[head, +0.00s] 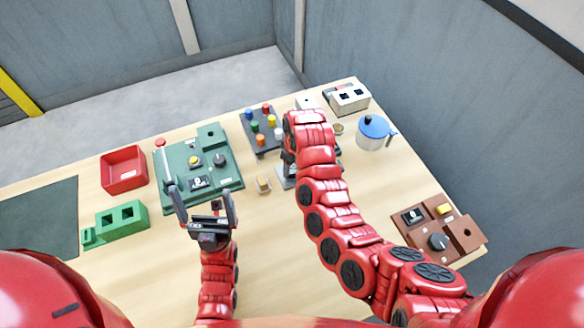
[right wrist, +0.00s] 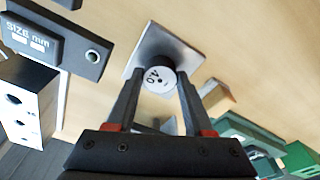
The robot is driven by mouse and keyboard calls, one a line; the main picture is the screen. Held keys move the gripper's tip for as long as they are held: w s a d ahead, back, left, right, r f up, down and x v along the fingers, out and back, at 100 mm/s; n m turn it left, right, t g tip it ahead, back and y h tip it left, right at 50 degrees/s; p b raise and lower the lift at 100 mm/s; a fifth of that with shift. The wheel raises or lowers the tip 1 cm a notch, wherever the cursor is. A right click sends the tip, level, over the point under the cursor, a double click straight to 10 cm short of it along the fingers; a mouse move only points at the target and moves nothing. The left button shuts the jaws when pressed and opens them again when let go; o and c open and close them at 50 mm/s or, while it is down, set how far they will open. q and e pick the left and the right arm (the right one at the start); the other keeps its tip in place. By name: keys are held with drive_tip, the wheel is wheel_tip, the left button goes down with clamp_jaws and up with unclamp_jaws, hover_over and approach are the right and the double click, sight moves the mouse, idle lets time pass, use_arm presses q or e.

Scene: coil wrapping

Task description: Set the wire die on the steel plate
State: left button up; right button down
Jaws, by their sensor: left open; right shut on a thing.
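The wire die, a small grey round piece with dark marks on its pale face (right wrist: 158,77), is between the fingertips of my right gripper (right wrist: 159,84) in the right wrist view. The steel plate (right wrist: 192,54) is a square grey sheet right behind the die; I cannot tell whether the die touches it or is just above. In the head view the plate (head: 283,183) shows only partly, and my right arm hides the die and most of that gripper. My left gripper (head: 204,196) is open and empty, in front of the green panel.
A green panel (head: 225,178), red tray (head: 124,170) and green block (head: 121,216) stand to the left. A rack of coloured pegs (head: 262,128) is behind the plate. A blue-lidded pot (head: 373,134) and brown panel (head: 463,229) are right. The front table middle is clear.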

sight(295, 172)
drive_tip(key=shift+c, duration=1.4)
unclamp_jaws()
drive_tip(key=shift+r, duration=0.1)
drive_tip(key=shift+r+b, duration=0.35)
drive_tip(key=shift+r, duration=0.2)
wheel_tip(295, 172, up, 11)
drive_tip(key=s+d+p, duration=0.1)
drive_tip(key=p, duration=0.1)
drive_tip(key=shift+p, duration=0.3)
drive_tip(key=shift+f, duration=0.1)
